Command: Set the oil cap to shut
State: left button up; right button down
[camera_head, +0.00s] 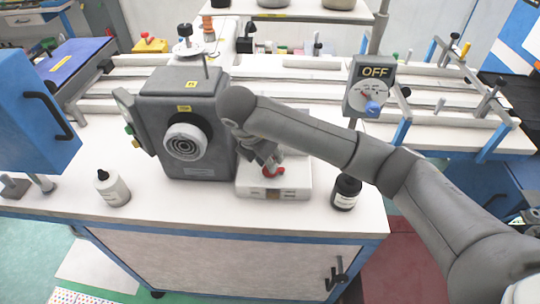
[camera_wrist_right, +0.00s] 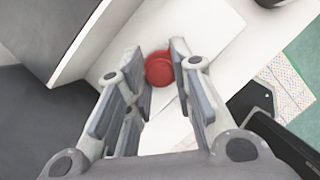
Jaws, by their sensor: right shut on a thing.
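A red cap (camera_head: 272,172), likely the oil cap, sits on top of a low white box (camera_head: 275,193) at the middle of the table. My right gripper (camera_head: 266,162) reaches down onto it from above. In the right wrist view the red cap (camera_wrist_right: 159,69) shows round between the two fingertips, and the fingers are shut on it. The fingers hide part of the cap, and I cannot tell whether it stands open or closed. My left gripper is not in view.
A grey machine (camera_head: 185,125) with a round dial stands just left of the white box. A dark bottle (camera_head: 346,192) stands to the right, a white bottle (camera_head: 112,188) to the left. A dial sign reading OFF (camera_head: 374,85) stands behind. The table's front strip is clear.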

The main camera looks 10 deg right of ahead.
jog(key=shift+w+r+m+g+p, duration=0.1)
jog(key=shift+w+m+g+p, duration=0.2)
jog(key=shift+m, duration=0.6)
jog(key=c, duration=1.3)
grip_release()
jog(key=v, duration=1.1)
jog(key=shift+a+r, duration=0.3)
jog(key=shift+a, duration=0.05)
